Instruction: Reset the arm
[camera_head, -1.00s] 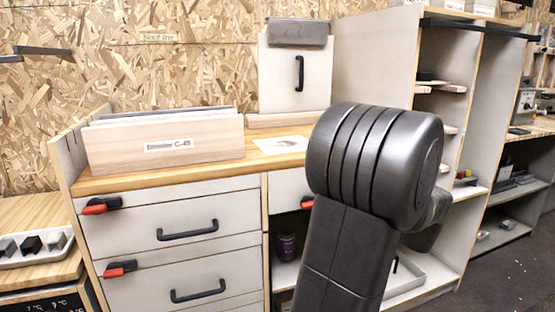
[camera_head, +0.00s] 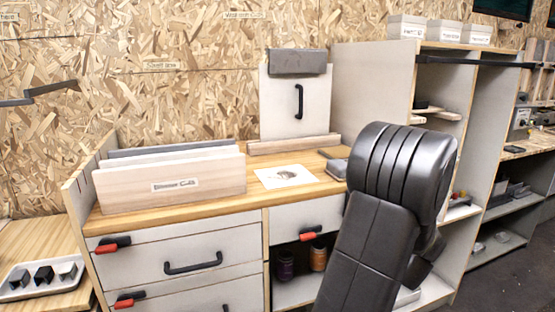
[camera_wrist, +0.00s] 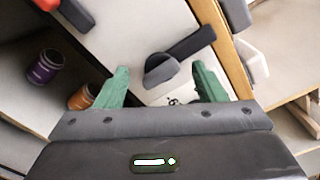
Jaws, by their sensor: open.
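My arm (camera_head: 385,215) rises in front of the cabinet at the right of the head view, and my gripper is hidden behind it there. In the wrist view my gripper (camera_wrist: 160,88) shows two green fingers spread apart, with nothing held between them. Beyond the fingers are a dark handle-shaped thing (camera_wrist: 185,48) and a pale surface. A purple jar (camera_wrist: 45,66) and an orange-brown jar (camera_wrist: 84,96) stand on a shelf to the left of the fingers, apart from them.
A drawer cabinet (camera_head: 190,252) bears a wooden file box (camera_head: 170,185) and an upright board with a black handle (camera_head: 314,105). A tall shelf unit (camera_head: 375,85) stands behind my arm. A white tray with dark blocks (camera_head: 40,290) lies at the lower left.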

